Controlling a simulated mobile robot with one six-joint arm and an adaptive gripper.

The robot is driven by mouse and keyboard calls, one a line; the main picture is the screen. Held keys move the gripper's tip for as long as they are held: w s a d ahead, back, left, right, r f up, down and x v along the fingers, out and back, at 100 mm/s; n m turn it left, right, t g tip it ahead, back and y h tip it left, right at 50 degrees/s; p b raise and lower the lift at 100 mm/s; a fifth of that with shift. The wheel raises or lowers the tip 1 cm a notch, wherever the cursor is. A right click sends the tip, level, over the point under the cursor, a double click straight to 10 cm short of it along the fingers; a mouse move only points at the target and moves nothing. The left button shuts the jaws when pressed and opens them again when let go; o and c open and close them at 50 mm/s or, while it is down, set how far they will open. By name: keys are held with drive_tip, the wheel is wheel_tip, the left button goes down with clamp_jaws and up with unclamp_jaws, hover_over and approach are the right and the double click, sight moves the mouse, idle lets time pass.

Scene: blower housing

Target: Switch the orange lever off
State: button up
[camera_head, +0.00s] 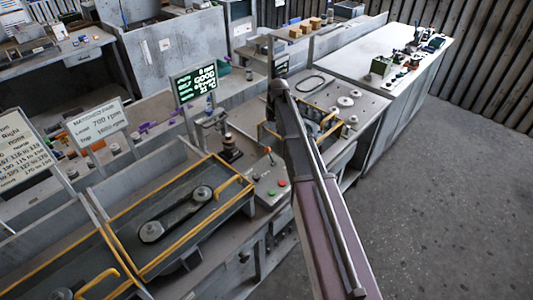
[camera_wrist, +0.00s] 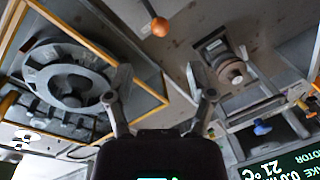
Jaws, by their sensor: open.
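The orange lever shows in the wrist view as an orange ball knob (camera_wrist: 160,27) on a thin pale stem, at the top centre. In the head view my arm hides the gripper.
A yellow-edged tray (camera_head: 172,263) holding a dark part (camera_head: 175,215) stands left of the control box. A small device (camera_wrist: 228,66) is right of the knob in the wrist view. A lit screen (camera_head: 194,84) stands behind. Floor at right is clear.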

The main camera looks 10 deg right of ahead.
sight(268, 149)
drive_tip(key=shift+a+f+b, duration=0.25)
drive_tip(key=shift+f+b, duration=1.35)
drive_tip(key=shift+f, duration=0.1)
drive_tip(key=shift+a+f+b, duration=0.2)
drive_tip(key=shift+f+b, duration=1.4)
drive_tip(key=shift+f, duration=0.1)
drive_tip(key=shift+a+f+b, duration=0.25)
drive_tip(key=shift+f+b, duration=1.35)
drive_tip(key=shift+f, duration=0.1)
clamp_jaws()
